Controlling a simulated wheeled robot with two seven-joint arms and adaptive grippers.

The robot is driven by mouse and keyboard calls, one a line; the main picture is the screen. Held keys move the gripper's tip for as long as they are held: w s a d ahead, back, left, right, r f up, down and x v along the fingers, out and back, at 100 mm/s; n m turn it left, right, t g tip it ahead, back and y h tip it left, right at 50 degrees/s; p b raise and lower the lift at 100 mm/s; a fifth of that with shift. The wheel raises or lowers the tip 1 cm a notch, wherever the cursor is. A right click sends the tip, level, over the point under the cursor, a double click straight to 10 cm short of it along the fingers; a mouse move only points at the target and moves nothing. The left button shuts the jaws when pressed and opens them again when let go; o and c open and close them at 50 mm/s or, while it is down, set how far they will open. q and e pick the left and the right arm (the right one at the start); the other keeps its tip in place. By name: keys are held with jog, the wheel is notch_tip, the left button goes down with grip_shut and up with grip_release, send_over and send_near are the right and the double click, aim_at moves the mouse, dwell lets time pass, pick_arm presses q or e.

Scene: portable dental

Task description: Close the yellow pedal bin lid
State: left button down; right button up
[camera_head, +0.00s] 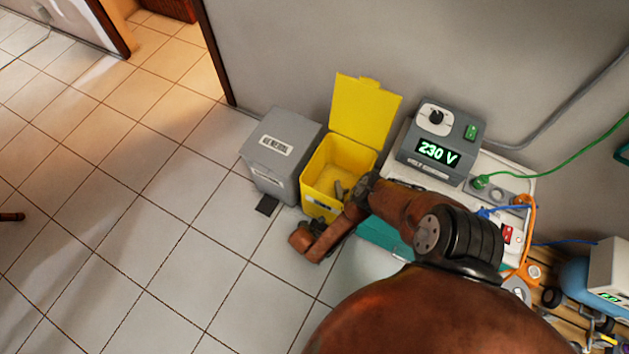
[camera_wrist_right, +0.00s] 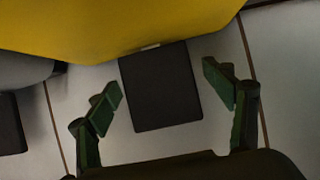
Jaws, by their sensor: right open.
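The yellow pedal bin (camera_head: 325,199) stands on the floor against the wall, and its lid (camera_head: 363,112) is up, tilted back. Its inside shows, partly covered by my right arm. In the right wrist view the yellow bin (camera_wrist_right: 110,25) fills the top, and its dark flat pedal (camera_wrist_right: 163,100) sticks out below it. My right gripper (camera_wrist_right: 160,85) is open and empty, its two green fingers apart on either side of the pedal in the picture. Whether they touch it I cannot tell. In the head view my arm hides the pedal and fingers. My left gripper is not in view.
A grey bin (camera_head: 280,150) with its lid down stands left of the yellow bin, its dark pedal (camera_head: 267,205) in front. A 230 V unit (camera_head: 437,150) and a white surface with sockets and cables stand right. The tiled floor (camera_head: 130,230) at left is mostly clear.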

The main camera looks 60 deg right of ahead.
jog(key=v, duration=1.1)
jog(key=shift+r, duration=0.1)
